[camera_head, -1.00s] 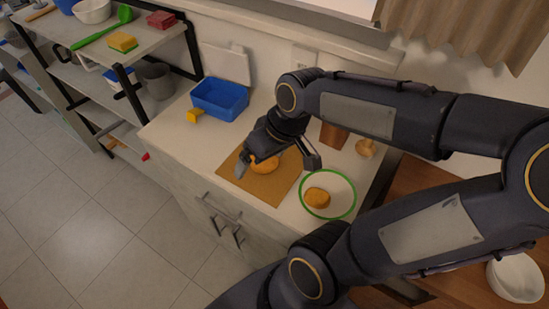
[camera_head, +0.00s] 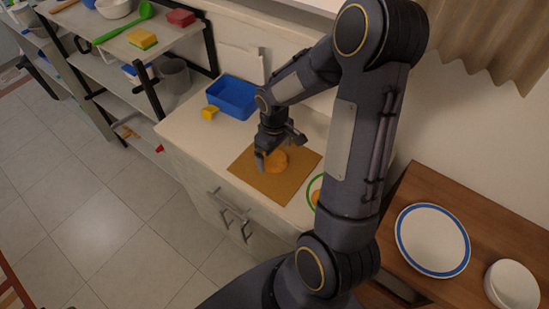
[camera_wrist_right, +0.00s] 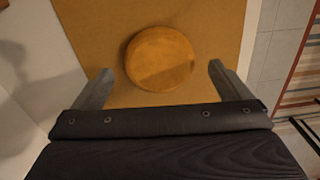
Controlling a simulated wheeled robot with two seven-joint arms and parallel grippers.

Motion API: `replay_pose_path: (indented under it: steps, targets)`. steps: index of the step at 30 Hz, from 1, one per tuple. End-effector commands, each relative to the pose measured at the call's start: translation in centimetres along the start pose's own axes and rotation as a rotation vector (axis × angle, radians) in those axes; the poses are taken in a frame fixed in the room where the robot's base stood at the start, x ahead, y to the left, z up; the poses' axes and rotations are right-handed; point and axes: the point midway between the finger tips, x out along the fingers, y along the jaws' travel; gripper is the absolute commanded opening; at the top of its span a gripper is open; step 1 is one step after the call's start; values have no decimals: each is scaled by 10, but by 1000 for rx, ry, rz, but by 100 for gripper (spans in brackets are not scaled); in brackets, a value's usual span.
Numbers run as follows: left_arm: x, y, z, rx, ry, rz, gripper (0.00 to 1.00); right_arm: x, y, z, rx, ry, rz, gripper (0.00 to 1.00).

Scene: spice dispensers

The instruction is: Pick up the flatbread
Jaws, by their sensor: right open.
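A round orange-brown flatbread (camera_head: 279,163) lies on a tan board (camera_head: 288,186) on the counter. It also shows in the right wrist view (camera_wrist_right: 160,58), flat on the board. My right gripper (camera_head: 279,153) is open over the board, close to the flatbread. In the right wrist view the two fingers (camera_wrist_right: 160,70) are spread wide, with the flatbread centred between and just ahead of them and nothing held. Another round orange piece (camera_head: 315,197) sits in a green-rimmed plate (camera_head: 310,186), mostly hidden behind my right arm. My left gripper is not in view.
A blue bin (camera_head: 233,98) and a yellow block (camera_head: 209,113) stand at the back left of the counter. Shelves with sponges and bowls are at the left. A blue-rimmed plate (camera_head: 432,210) and a white bowl (camera_head: 512,285) are on the wooden surface at the right.

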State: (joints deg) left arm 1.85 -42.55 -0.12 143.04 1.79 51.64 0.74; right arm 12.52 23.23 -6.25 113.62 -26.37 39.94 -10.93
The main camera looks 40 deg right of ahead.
Motion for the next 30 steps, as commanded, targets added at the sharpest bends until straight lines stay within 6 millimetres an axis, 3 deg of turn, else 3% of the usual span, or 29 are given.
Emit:
replay_pose_path:
  steps: [4, 12, 23, 30]
  targets:
    - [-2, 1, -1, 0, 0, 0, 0, 17, 0, 1, 1, -3, 0, 97]
    - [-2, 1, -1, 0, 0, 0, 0, 20, 0, 0, 1, 1, 0, 97]
    - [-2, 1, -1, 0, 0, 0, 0, 20, 0, 0, 1, 1, 0, 50]
    - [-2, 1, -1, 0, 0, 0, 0, 19, 0, 0, 1, 1, 1, 47]
